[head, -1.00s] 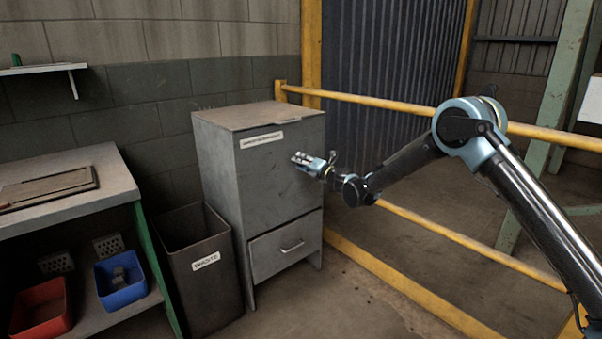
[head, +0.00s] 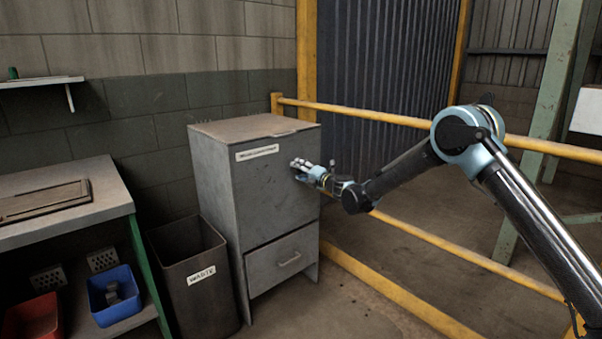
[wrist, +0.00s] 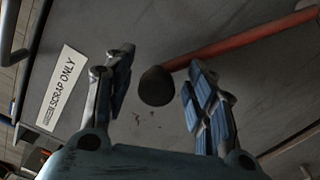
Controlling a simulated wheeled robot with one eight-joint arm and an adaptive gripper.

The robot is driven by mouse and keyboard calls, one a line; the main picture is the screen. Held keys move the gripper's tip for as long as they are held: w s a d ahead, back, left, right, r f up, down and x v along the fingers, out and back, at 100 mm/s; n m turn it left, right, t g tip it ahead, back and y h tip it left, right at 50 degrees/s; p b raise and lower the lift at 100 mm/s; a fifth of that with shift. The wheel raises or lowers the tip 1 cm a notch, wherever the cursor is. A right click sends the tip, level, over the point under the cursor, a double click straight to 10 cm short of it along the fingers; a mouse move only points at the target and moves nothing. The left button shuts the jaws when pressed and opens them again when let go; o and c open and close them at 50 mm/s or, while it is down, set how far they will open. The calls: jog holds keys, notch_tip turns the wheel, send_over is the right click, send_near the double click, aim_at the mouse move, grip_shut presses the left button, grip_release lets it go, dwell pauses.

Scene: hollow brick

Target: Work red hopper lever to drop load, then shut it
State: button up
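The hopper is a grey metal cabinet (head: 258,205) with a flat top, a white label and a lower front panel with a handle (head: 290,259). In the wrist view a red lever (wrist: 240,41) crosses the grey face (wrist: 100,20) from upper right. A dark round knob-like part (wrist: 157,86) shows at its left end. My gripper (wrist: 162,60) is open, with one finger on each side of this dark part; contact cannot be told. In the head view my gripper (head: 297,166) is at the cabinet's upper front, right of centre, and the lever cannot be made out there.
A waste bin (head: 196,280) stands left of the cabinet. Further left is a bench (head: 90,195) with a blue bin (head: 122,318) and a red bin (head: 30,318) below. Yellow rails (head: 400,122) run behind and right of the cabinet.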

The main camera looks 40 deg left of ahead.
jog(key=shift+s, duration=0.1)
jog(key=shift+s+d, duration=0.1)
jog(key=shift+d, duration=0.15)
jog(key=d, duration=1.1)
jog(key=shift+s+d, duration=0.25)
jog(key=shift+s, duration=0.2)
